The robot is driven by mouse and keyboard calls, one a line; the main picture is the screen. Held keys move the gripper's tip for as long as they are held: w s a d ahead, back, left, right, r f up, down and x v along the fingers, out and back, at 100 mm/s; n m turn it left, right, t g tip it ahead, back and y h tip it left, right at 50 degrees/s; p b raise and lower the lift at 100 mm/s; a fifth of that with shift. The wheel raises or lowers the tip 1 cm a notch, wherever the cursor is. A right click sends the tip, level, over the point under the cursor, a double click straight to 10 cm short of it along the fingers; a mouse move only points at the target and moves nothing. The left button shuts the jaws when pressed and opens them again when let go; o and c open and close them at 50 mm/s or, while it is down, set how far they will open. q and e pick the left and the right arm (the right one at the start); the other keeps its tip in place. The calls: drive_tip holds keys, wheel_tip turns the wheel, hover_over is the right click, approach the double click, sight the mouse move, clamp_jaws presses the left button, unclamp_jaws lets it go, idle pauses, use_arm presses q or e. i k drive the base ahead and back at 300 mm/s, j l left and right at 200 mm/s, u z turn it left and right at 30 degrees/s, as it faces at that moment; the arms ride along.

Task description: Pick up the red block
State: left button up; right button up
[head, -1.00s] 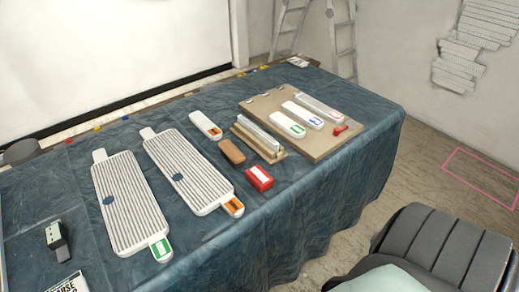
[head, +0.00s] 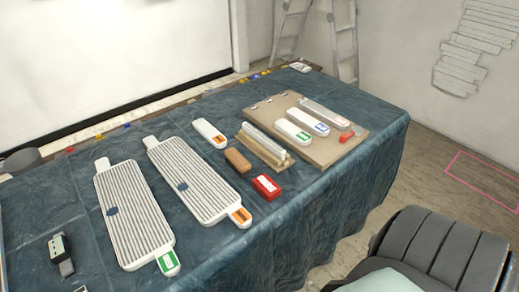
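The red block (head: 266,187) lies on the blue-covered table (head: 315,205) near its front edge. It has a white label on its top. It sits just in front of a brown block (head: 238,160) and right of a ribbed white board's orange-marked end. Nothing touches or covers it. Neither of my grippers shows in the head view.
Two ribbed white boards (head: 133,215) (head: 198,182) lie to the left. A wooden board (head: 318,150) with white labelled pieces and a small red piece (head: 346,137) lies at the back right. A dark chair (head: 445,250) stands in front at right. A ladder (head: 343,45) stands behind.

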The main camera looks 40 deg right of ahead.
sight(264, 185)
drive_tip(key=i+z, duration=0.1)
drive_tip(key=z, duration=0.55)
drive_tip(key=i+j+z, duration=0.15)
drive_tip(key=z, duration=0.75)
drive_tip(key=u, duration=2.3)
drive_tip(key=z, duration=2.3)
